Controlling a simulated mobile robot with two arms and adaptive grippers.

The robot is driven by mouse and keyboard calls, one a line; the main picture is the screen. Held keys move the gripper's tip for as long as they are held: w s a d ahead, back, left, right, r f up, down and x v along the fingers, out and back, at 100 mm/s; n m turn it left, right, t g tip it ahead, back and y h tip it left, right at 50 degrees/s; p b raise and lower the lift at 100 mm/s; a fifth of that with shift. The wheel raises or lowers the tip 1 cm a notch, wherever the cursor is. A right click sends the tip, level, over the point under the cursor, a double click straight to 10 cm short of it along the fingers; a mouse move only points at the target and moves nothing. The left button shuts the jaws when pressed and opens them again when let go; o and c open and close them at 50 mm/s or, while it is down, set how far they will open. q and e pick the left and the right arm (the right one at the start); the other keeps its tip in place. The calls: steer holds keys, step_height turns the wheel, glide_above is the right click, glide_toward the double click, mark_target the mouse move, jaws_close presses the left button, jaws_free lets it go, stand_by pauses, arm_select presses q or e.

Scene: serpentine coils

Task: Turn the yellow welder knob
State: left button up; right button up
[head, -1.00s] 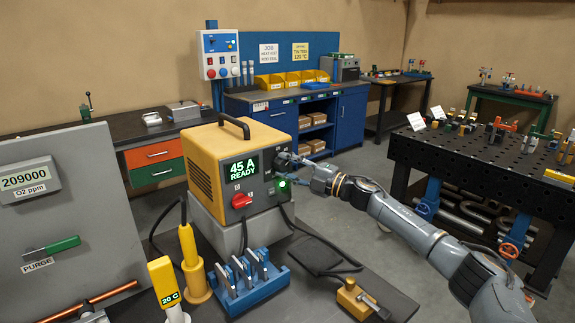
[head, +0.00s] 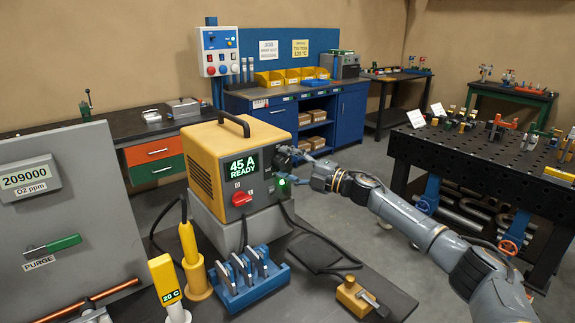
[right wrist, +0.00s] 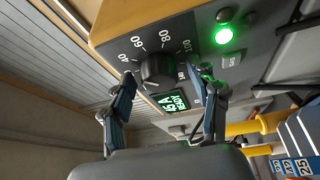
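The yellow welder (head: 215,150) stands on a grey block on the dark bench, its display reading "45 A READY". Its black round knob (right wrist: 158,69), with a scale of numbers around it, shows in the right wrist view. In the head view my gripper hides the knob. My right gripper (head: 291,165) is at the right part of the welder's front panel. In the right wrist view its two fingers (right wrist: 166,77) stand open on either side of the knob, with a small gap, mainly at the right finger. My left gripper is not in view.
A red switch (head: 242,199) and a lit green lamp (right wrist: 224,36) are on the same panel. A blue rack (head: 247,290), a yellow torch-like piece (head: 192,255) and cables lie in front. A grey panel (head: 100,190) stands at left.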

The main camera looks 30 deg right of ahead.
steer(key=v, duration=1.2)
stand_by(0.6)
